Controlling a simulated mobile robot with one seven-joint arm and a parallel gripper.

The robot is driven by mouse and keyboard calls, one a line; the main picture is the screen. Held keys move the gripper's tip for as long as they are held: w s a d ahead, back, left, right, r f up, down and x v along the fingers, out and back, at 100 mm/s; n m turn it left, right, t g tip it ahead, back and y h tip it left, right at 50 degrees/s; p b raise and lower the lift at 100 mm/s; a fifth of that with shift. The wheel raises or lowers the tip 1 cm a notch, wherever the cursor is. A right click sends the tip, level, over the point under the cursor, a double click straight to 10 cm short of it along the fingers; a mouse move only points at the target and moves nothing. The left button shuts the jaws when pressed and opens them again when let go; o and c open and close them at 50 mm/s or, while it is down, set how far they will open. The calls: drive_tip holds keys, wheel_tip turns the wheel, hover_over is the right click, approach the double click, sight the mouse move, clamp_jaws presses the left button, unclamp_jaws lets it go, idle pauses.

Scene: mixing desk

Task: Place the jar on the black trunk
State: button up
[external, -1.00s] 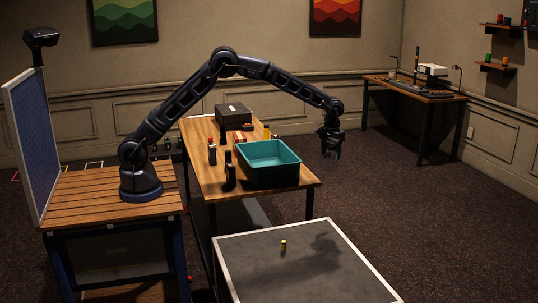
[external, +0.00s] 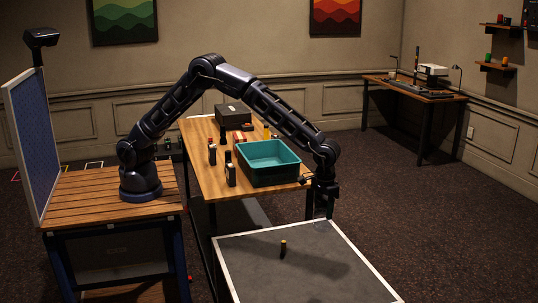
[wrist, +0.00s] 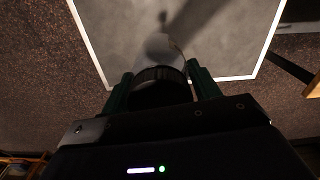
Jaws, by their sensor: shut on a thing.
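My gripper (external: 324,202) hangs pointing down near the far right edge of the black trunk (external: 262,266), which has a dark grey top and pale metal edging. Its green fingers are shut on the jar (wrist: 160,73). In the wrist view the jar has a dark ribbed lid between the fingers and a pale, glassy body reaching out over the trunk top (wrist: 115,35). In the external view the jar (external: 322,211) is faint and hard to make out. It seems held above the trunk; the exact gap cannot be told.
Most of the trunk top is clear.

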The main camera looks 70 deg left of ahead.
drive_tip(key=s+d+f+m, duration=0.1)
drive_tip(key=s+d+f, duration=0.1)
drive_tip(key=s+d, duration=0.9)
drive_tip(key=f, duration=1.3)
drive_tip(key=a+f, duration=0.1)
drive_tip(key=f, duration=0.5)
drive_tip(key=shift+s+f, duration=0.25)
drive_tip(key=shift+s, duration=0.15)
drive_tip(key=shift+f, duration=0.1)
drive_tip(key=o, duration=1.1)
drive_tip(key=shift+c, duration=0.2)
wheel_tip(320, 180, up, 12)
